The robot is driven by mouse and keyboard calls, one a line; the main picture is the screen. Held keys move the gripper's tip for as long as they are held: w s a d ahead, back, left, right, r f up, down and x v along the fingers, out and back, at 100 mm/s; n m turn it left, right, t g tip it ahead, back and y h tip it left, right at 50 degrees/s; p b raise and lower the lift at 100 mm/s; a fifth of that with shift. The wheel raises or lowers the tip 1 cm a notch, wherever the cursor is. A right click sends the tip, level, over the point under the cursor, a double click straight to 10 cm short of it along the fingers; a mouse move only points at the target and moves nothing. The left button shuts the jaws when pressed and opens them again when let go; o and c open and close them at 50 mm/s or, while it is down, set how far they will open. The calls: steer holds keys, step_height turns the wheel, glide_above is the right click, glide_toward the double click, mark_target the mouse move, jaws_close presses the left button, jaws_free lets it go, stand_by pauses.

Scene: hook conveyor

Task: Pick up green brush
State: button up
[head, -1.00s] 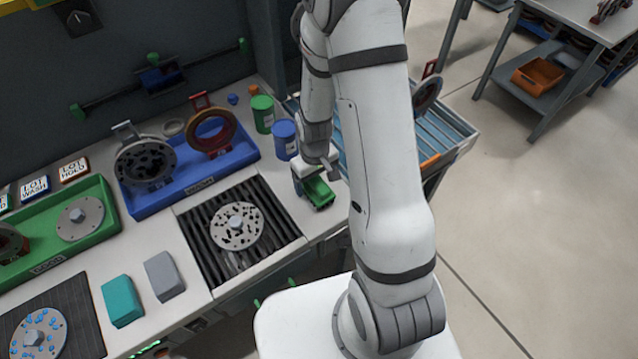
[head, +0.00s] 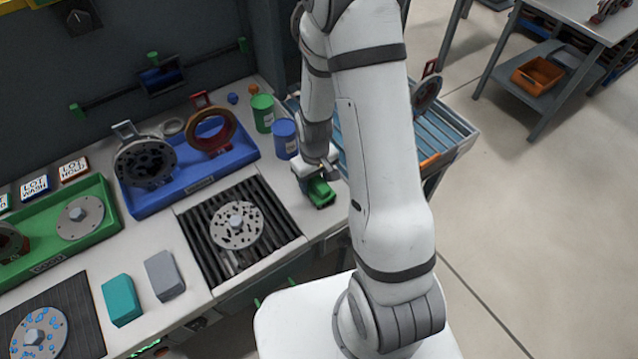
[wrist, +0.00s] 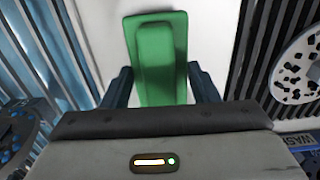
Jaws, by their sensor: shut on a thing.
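The green brush (head: 320,193) is at the right end of the workbench, beside the slatted black plate. In the wrist view the green brush (wrist: 158,60) lies lengthwise between the two dark fingers of my gripper (wrist: 160,85). I cannot tell whether the brush still touches the bench. Its bristles are hidden.
A slatted black plate (head: 277,235) with a perforated disc (head: 237,240) lies to the left. A blue canister (head: 285,140) and a green canister (head: 262,117) stand behind. A blue tray (head: 150,205) holds rings. A teal block (head: 122,300) and grey block (head: 163,275) lie at the front.

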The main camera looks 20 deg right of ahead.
mark_target(315, 178)
step_height(315, 178, up, 10)
steer(key=shift+b, duration=0.55)
